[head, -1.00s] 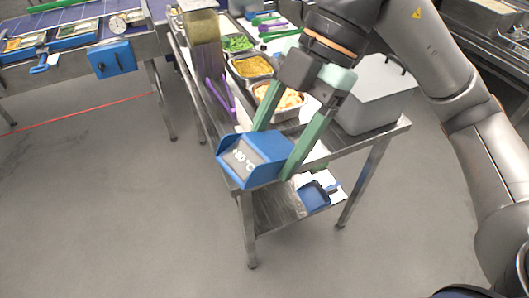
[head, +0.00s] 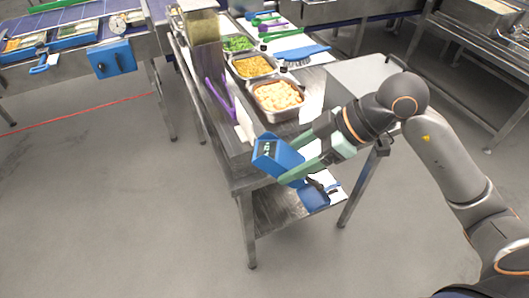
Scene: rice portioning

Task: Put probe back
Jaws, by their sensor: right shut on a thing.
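The probe is a blue boxy device (head: 277,158) with a small dark display on its face. My right gripper (head: 294,160) is shut on it, with green fingers either side of the blue body. The probe is tilted and sits over the near right corner of the steel table; whether it touches the table I cannot tell. The display's digits are too small to read for certain. No separate holder for the probe can be made out. My left gripper is not in view.
Steel trays of pale chunks (head: 278,96), yellow grain (head: 254,66) and green food (head: 238,44) line the table. Purple tongs (head: 219,96) stand by a clear container (head: 203,28). A grey box (head: 362,76) stands at right. A blue scoop (head: 314,197) lies on the lower shelf.

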